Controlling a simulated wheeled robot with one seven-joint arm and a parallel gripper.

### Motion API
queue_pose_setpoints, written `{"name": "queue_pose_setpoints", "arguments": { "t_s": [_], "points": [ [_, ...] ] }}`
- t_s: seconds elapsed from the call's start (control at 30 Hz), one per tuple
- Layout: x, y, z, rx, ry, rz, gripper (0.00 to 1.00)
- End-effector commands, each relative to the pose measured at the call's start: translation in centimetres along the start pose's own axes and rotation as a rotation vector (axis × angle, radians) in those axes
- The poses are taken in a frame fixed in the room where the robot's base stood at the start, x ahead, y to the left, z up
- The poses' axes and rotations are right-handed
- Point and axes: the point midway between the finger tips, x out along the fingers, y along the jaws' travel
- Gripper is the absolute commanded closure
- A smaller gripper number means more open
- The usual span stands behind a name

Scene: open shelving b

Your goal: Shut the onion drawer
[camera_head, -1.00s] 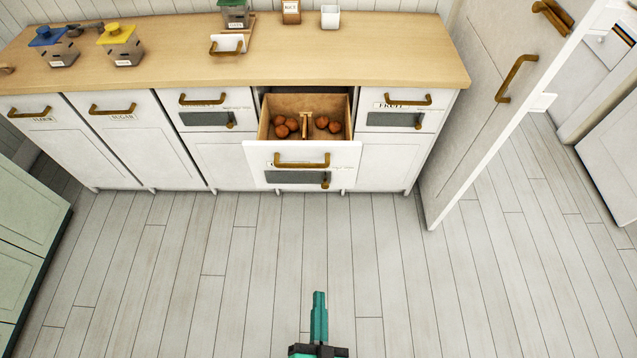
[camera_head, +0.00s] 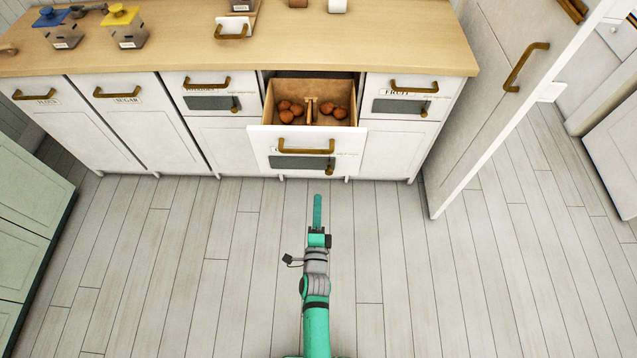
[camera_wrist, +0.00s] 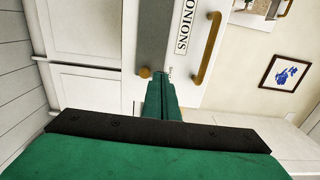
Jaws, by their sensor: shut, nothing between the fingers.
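The onion drawer (camera_head: 262,141) stands pulled out of the white cabinet in the head view. Round brown onions (camera_head: 290,111) lie in its two wooden compartments. Its front has a brass bar handle (camera_head: 306,147) and a grey panel with a small brass knob. In the wrist view the drawer front shows sideways, with the label "ONIONS" (camera_wrist: 182,37) and the brass handle (camera_wrist: 208,48). My gripper (camera_head: 317,197) is shut and empty, in front of the drawer and apart from it in the head view. In the wrist view its green fingers (camera_wrist: 161,82) point toward the drawer front; contact cannot be told.
Closed drawers flank it, the fruit drawer (camera_head: 399,107) on the right. A wooden countertop (camera_head: 330,50) with jars lies above. A tall open door (camera_head: 480,110) stands at the right. The plank floor (camera_head: 200,250) in front is clear.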

Motion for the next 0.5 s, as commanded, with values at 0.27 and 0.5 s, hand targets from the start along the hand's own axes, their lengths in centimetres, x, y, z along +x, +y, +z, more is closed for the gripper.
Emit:
{"name": "queue_pose_setpoints", "arguments": {
  "t_s": [0.27, 0.5],
  "points": [
    [4.1, -0.1, -0.1, -0.002, 0.001, -0.002, 1.0],
    [8.2, -0.2, -0.1, -0.003, 0.001, -0.002, 1.0]
  ]
}}
